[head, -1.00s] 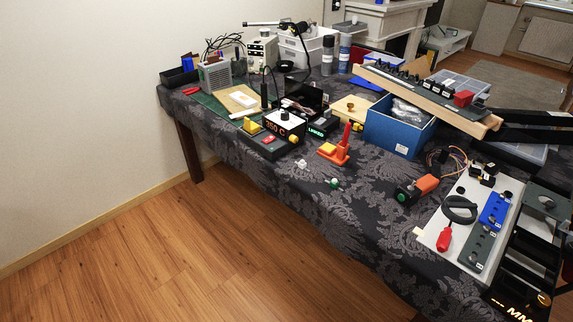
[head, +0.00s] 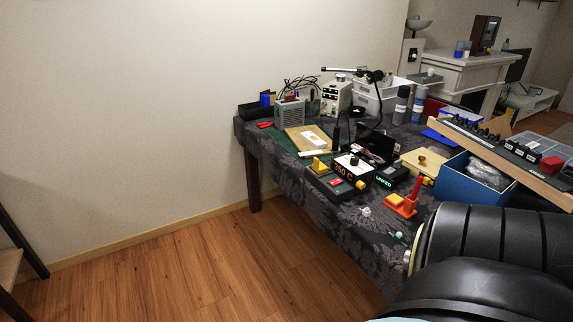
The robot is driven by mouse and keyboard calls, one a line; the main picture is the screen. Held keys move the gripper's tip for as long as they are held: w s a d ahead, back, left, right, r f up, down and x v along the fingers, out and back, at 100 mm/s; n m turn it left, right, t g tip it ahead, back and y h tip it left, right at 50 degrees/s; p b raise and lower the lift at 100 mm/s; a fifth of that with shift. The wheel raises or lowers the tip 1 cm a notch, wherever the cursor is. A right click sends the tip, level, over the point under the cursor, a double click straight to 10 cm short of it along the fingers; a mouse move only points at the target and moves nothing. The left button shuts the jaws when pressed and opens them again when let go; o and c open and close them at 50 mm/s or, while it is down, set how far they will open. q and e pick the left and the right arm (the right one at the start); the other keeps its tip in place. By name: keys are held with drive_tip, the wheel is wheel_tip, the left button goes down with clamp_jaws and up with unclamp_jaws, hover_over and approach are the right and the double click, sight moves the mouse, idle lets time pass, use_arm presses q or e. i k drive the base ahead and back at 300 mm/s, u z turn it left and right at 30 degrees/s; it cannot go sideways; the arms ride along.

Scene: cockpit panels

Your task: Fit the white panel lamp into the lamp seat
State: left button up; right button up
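A small white piece (head: 365,211), which looks like the white panel lamp, lies on the dark patterned tablecloth near the table's front edge. A small green-and-white piece (head: 397,237) lies to its right, beside my arm. The lamp seat cannot be made out; the right part of the table is hidden by my black arm links or outside the picture. Neither of my grippers shows.
The orange stand (head: 402,205) with a red tool is right of the white piece. A blue box (head: 473,188) and a tilted wooden rack (head: 500,155) are at the right. Bare floor (head: 190,265) lies left of the table.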

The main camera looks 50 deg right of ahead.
sight(313, 138)
drive_tip(key=u, duration=0.5)
drive_tip(key=k, duration=1.15)
drive_tip(key=z, duration=1.4)
drive_tip(key=i, duration=0.5)
drive_tip(key=z, duration=0.05)
